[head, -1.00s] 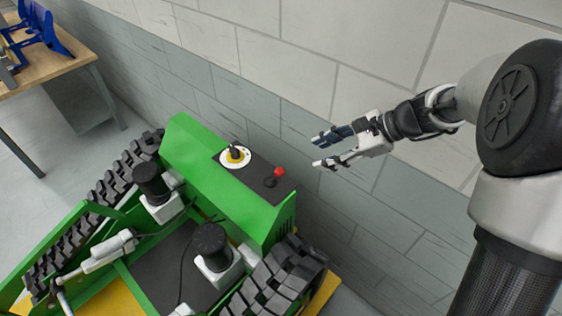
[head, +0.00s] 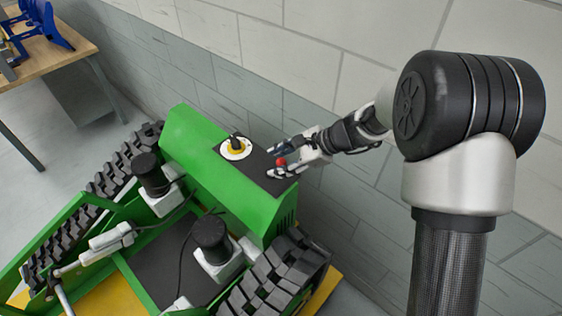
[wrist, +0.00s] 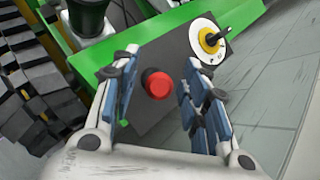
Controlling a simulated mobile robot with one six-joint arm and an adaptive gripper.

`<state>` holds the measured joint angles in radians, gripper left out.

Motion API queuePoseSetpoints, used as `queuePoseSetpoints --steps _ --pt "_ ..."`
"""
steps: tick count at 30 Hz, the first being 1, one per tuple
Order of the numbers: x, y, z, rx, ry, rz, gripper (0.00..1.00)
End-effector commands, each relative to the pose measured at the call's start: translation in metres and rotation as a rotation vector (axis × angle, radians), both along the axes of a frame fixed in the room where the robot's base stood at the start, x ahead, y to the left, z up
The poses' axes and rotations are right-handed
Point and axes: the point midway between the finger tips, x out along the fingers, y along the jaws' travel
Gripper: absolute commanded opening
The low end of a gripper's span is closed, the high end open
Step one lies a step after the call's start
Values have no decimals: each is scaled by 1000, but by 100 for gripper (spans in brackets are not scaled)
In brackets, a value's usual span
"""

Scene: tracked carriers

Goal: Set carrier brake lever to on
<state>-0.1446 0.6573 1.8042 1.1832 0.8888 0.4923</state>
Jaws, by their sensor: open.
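The green tracked carrier (head: 195,138) has a black control panel (head: 256,170) on its top. A red-knobbed control (head: 281,162) stands near the panel's right end; its shaft is hidden. Beside it a black handle (head: 235,138) stands on a round white-and-yellow dial (head: 237,153). No label shows which one is the brake lever. My gripper (head: 273,161) is open over the panel with its fingers on either side of the red knob. In the wrist view the red knob (wrist: 158,85) lies between the blue-padded fingers, apart from both. The dial (wrist: 208,42) is beyond the right finger.
A block wall (head: 300,60) runs close behind the carrier. Black motors (head: 211,238) and a rubber track (head: 285,275) are on the carrier's near side. A wooden table (head: 52,62) with blue parts stands at the far left.

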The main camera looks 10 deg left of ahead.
Motion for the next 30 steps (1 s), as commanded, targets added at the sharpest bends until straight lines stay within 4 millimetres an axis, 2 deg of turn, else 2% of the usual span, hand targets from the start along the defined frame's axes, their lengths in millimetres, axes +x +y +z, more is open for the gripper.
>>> queuePoseSetpoints --steps 7,25,30 --pt "0 0 0 0 0 0 41" --pt "0 0 0 0 0 0 1" --pt "0 0 0 0 0 0 0"
